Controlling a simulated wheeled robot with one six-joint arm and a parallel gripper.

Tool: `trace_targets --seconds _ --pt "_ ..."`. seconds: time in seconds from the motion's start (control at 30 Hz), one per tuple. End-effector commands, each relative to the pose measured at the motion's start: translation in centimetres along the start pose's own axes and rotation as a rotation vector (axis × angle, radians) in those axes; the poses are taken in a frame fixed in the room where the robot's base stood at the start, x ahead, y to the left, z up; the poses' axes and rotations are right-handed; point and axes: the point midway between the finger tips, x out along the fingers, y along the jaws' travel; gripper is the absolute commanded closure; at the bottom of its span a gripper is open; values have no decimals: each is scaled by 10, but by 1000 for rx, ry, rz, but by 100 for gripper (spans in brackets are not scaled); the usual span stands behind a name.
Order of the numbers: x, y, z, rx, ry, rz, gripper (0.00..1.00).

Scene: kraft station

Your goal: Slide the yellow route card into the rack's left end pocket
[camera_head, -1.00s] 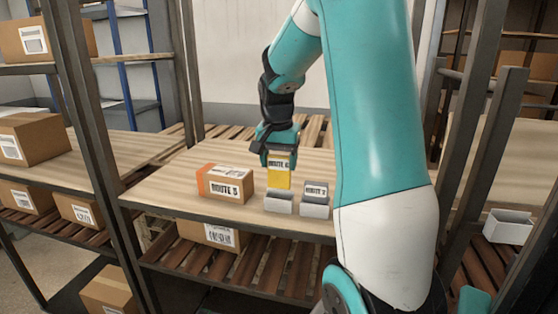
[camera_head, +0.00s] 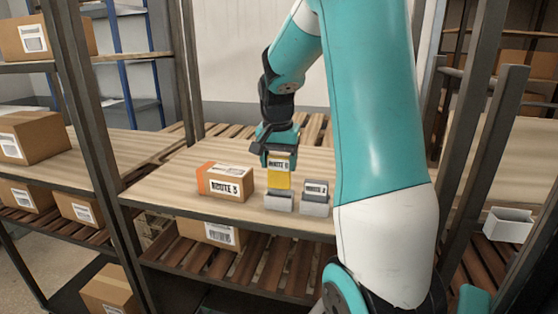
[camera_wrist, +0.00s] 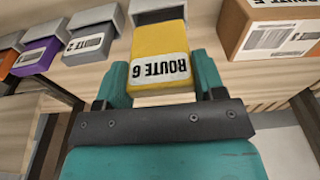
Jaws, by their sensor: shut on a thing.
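The yellow route card (camera_head: 279,180), labelled ROUTE 6, is upright in my gripper (camera_head: 279,152), above the leftmost visible grey pocket (camera_head: 279,203) of the rack. Its lower edge meets or overlaps the pocket's opening in the head view; how deep it sits I cannot tell. In the wrist view the yellow card (camera_wrist: 160,45) stands between the two teal fingers of my gripper (camera_wrist: 160,85), with the grey pocket (camera_wrist: 150,8) just beyond its far end. The grey card (camera_head: 316,188) stands in the neighbouring pocket (camera_head: 315,209); my arm hides the rest of the rack.
The wrist view shows a purple card (camera_wrist: 38,55) and an orange card (camera_wrist: 8,62) in further pockets. The shelf behind the gripper is clear.

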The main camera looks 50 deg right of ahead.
Motion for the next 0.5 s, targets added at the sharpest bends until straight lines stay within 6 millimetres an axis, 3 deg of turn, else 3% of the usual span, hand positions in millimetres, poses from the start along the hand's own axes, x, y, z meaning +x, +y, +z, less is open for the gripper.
trace_targets --seconds 0.5 --pt "6 0 1 0 0 0 60"
